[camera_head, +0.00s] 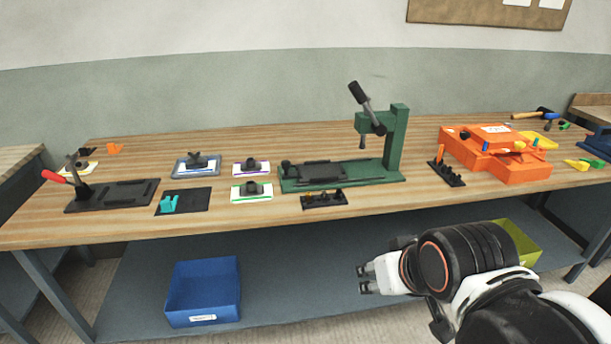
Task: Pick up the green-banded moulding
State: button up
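The green-banded moulding (245,194) is a white plate with a green edge and a dark raised knob on top. It lies flat on the wooden bench, just in front of a similar purple-banded moulding (243,172). My gripper (364,279) is to the right of and below it in the picture, in front of the bench and well apart from it.
A green press (395,150) stands right of the moulding, with a small black rack (324,200) in front. A black mat (195,198) with a teal piece (169,204) lies left. A blue-edged plate (190,167) lies behind left. An orange block (510,165) is farther right.

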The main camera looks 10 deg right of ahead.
aim_at(251, 191)
jog(key=i+j+z, duration=0.15)
jog(key=j+z, duration=0.2)
jog(key=i+j+z, duration=0.1)
jog(key=j+z, duration=0.25)
jog(key=j, duration=0.15)
jog(key=j+z, duration=0.35)
jog(key=i+j, duration=0.05)
jog(key=j, duration=0.05)
